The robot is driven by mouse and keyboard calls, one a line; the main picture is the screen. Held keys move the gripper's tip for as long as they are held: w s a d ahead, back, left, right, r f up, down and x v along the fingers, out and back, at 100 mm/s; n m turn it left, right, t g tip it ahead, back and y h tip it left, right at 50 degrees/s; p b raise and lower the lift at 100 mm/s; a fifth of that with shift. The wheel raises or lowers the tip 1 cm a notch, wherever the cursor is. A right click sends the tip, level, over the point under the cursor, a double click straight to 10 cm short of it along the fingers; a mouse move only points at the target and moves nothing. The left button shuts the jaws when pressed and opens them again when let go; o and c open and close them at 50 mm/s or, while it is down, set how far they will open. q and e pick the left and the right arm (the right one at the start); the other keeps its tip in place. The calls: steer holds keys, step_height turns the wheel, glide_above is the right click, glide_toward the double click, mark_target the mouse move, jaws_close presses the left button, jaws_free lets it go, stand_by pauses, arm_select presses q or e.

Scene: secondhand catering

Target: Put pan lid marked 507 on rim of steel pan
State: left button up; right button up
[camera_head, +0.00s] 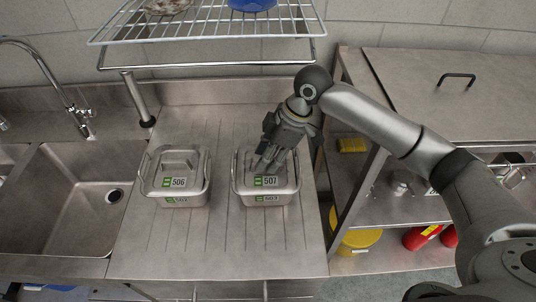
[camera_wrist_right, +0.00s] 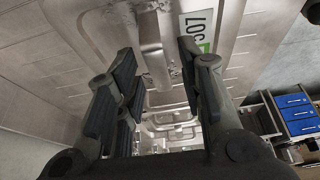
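The pan lid marked 507 (camera_head: 284,182) is a flat steel lid with a green and white label. It appears to lie in or on the steel pan marked 503 (camera_head: 266,199), on the ribbed drainboard; whether it is fully seated is unclear. My right gripper (camera_head: 265,164) is directly over the lid and hides its handle in the head view. In the right wrist view my right gripper (camera_wrist_right: 160,75) has its fingers apart, with the lid's bar handle (camera_wrist_right: 151,40) between or just beyond them. No contact is visible. My left gripper is not in view.
A second steel pan (camera_head: 186,200) with a lid marked 506 (camera_head: 161,183) stands to the left. A sink (camera_head: 75,200) with a tap lies further left. A wire shelf (camera_head: 210,30) hangs above at the back. The drainboard's front (camera_head: 220,255) is clear.

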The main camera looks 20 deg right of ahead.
steer(key=b+v, duration=0.2)
steer(key=v, duration=1)
